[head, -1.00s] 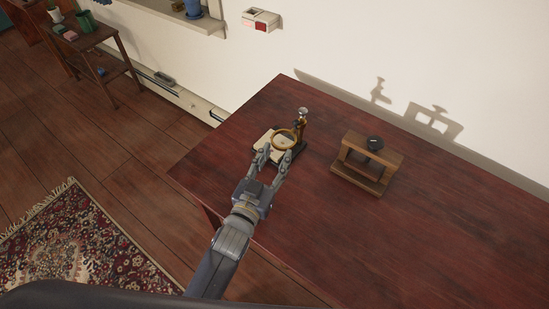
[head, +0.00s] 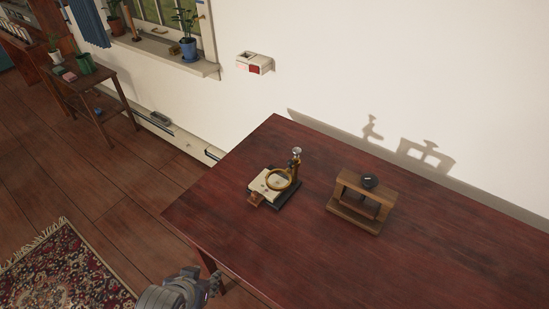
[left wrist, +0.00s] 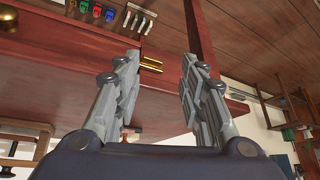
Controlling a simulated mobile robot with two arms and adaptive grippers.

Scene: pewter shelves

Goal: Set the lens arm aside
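The lens arm, a brass ring (head: 278,180) on a post with a pale knob (head: 296,151), stands over a cream plate on a dark base (head: 288,196) on the red-brown table (head: 300,250). A small brown block shows at the base's near-left end. My left gripper (head: 204,284) is at the bottom of the head view, beyond the table's near-left edge and apart from the lens arm. In the left wrist view its two fingers (left wrist: 160,75) are spread with nothing held between them. My right gripper is in neither view.
A wooden stand (head: 360,203) with a dark round piece (head: 369,181) on top is right of the lens arm. The table is clear on the right and in front. A wall (head: 400,70) borders the back. A brass fitting (left wrist: 65,62) shows in the left wrist view.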

